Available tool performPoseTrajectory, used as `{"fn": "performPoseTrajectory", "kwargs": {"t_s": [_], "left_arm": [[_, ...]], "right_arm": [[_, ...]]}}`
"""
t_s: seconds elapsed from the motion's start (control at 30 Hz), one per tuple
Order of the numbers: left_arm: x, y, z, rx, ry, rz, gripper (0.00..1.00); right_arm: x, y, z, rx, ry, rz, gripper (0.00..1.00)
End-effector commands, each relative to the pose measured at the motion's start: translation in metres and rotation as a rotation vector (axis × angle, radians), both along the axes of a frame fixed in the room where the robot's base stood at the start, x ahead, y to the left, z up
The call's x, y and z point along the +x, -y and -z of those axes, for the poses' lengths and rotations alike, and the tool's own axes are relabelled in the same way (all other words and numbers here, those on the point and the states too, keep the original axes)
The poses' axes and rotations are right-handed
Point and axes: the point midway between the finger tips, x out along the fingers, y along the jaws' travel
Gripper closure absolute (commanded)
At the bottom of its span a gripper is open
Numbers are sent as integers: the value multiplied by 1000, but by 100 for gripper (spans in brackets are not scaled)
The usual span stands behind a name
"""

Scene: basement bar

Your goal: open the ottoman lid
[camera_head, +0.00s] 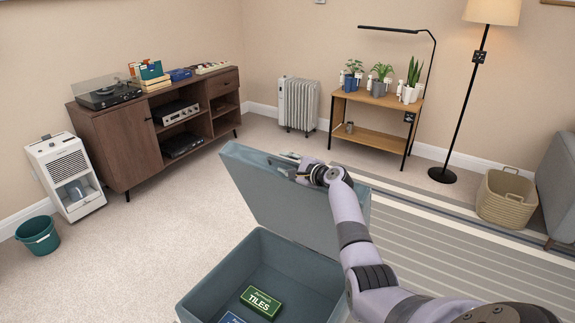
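The blue-grey ottoman (205,284) stands in front of me at the bottom middle, with its box open at the top. Its lid (262,195) is raised and tilted up at the far side of the box. Inside lie a green box marked TILES (262,302) and part of a blue box (232,318). My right arm comes in from the lower right, and my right gripper (296,168) is at the lid's upper edge, seemingly touching it. Its fingers are small and partly hidden, so I cannot tell how far they are closed. My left gripper is not in view.
A striped rug (450,250) lies to the right, with a woven basket (507,197) and a grey sofa (558,185). A plant stand (375,139), a radiator (298,104) and a wooden cabinet (120,150) stand behind. Carpet left of the ottoman is clear.

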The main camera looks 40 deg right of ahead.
Motion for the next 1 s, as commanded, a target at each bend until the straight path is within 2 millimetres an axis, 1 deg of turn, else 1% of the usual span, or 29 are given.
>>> {"fn": "performPoseTrajectory", "kwargs": {"t_s": [0.23,0.37,0.47,0.8,1.0], "left_arm": [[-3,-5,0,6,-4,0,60],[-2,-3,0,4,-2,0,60],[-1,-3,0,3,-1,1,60],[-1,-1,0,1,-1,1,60],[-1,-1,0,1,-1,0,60]], "right_arm": [[-1,0,-1,-1,2,0,68],[-9,0,-2,-1,1,-1,68],[-21,1,-5,-3,2,0,68],[-78,2,-17,-3,0,1,68],[-105,2,-23,-1,-1,1,68]]}}
